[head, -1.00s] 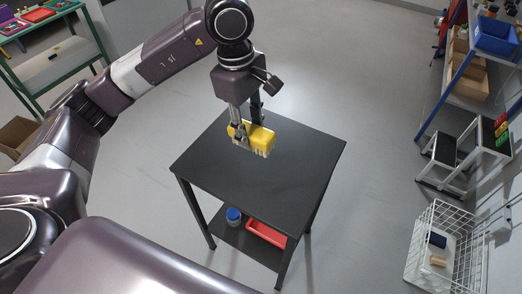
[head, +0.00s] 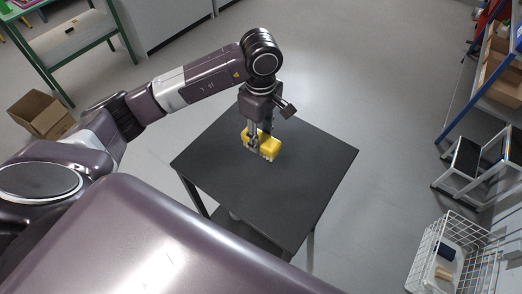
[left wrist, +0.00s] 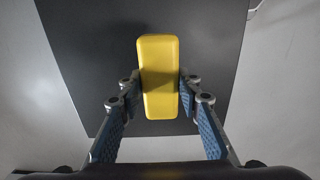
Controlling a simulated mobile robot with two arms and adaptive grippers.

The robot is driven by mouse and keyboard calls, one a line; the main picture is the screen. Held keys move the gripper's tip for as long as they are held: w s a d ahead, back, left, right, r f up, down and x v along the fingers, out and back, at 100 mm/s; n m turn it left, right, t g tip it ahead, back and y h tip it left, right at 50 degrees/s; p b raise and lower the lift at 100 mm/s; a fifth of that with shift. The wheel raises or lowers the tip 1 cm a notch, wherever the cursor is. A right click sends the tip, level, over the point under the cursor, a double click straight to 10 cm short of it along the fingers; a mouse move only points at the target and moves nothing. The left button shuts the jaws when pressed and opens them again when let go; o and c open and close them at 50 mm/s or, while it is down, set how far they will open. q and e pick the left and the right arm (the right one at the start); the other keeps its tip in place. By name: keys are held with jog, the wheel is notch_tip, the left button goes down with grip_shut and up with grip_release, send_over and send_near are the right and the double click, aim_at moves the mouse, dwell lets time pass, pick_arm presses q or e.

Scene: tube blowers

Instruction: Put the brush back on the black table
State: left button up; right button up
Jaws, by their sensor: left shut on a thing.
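The brush (head: 268,147) has a yellow block body with pale bristles facing down. It is at the black table (head: 300,195), over the far half of its top. My left gripper (head: 261,147) is shut on the brush from above, a finger on each side. In the left wrist view the yellow back of the brush (left wrist: 160,75) lies between the blue finger pads, with the black tabletop (left wrist: 90,60) beneath. The bristles are at or very near the tabletop; I cannot tell whether they touch. My right gripper is not in view.
The rest of the tabletop is bare. A white wire basket (head: 452,255) with a few items stands on the floor at right, below a step stool (head: 468,165). A blue-framed shelf (head: 490,80) is at far right. A cardboard box (head: 42,112) is at left.

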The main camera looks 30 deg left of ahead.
aim_at(261, 146)
pick_arm(q)
notch_tip(261, 146, down, 4)
jog(key=shift+r, duration=0.25)
jog(key=shift+f, duration=0.25)
notch_tip(261, 146, down, 3)
jog(key=shift+f+p, duration=0.2)
jog(key=shift+p, duration=0.45)
jog(key=shift+f, duration=0.25)
jog(key=shift+c, duration=0.6)
jog(key=o, duration=1.1)
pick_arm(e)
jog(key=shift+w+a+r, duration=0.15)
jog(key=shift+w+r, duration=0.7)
